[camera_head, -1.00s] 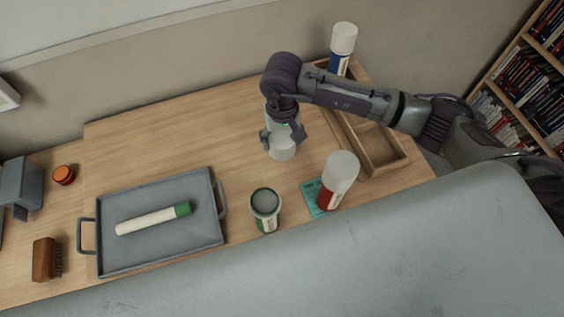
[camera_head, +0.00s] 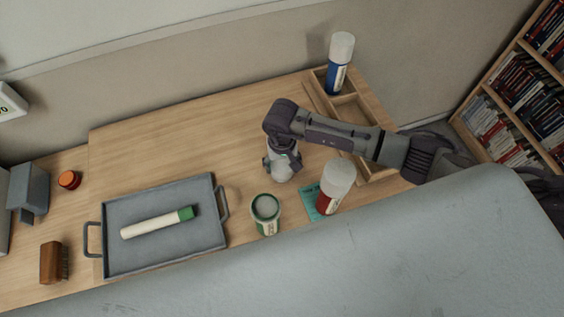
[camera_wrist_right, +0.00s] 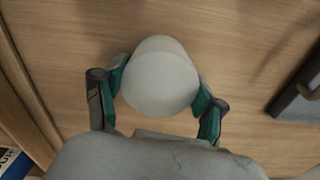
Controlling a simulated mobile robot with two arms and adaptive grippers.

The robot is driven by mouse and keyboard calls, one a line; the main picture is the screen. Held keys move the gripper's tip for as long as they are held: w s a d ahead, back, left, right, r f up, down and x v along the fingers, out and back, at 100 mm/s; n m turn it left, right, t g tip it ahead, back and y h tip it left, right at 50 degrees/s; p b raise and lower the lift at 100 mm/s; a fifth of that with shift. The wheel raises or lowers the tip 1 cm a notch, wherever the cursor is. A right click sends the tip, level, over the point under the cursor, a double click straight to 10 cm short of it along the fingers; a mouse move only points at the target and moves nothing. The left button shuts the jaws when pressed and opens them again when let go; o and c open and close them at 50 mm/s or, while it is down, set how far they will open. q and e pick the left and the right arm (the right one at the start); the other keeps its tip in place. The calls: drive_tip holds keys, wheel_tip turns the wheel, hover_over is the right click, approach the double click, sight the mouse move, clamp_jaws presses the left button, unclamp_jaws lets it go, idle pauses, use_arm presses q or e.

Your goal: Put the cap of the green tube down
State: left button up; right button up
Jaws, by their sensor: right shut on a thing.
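The green tube (camera_head: 266,222) stands upright and uncapped on the table, its round open top facing up. My right gripper (camera_head: 282,164) is shut on its white cap (camera_head: 283,174), behind and slightly right of the tube in the head view. In the right wrist view the cap (camera_wrist_right: 160,85) sits between the two teal-lined fingers, with wooden tabletop behind it. The cap is low over the table or on it; I cannot tell whether it touches. My left gripper is not in view.
A red tube (camera_head: 333,188) with a white cap stands on a teal card (camera_head: 308,201) to the right. A blue tube (camera_head: 339,65) stands in the wooden organizer (camera_head: 378,172). A grey tray (camera_head: 150,254) holds a cream stick with a green end. Bare tabletop (camera_head: 195,140) lies left of the gripper.

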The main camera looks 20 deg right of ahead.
sight(282, 162)
drive_tip(key=o, duration=1.3)
drive_tip(key=shift+f, duration=0.15)
drive_tip(key=shift+r, duration=0.35)
wheel_tip(282, 162, up, 10)
drive_tip(key=b, duration=0.3)
drive_tip(key=shift+r, duration=0.2)
drive_tip(key=shift+r+b, duration=0.35)
drive_tip(key=shift+r, duration=0.3)
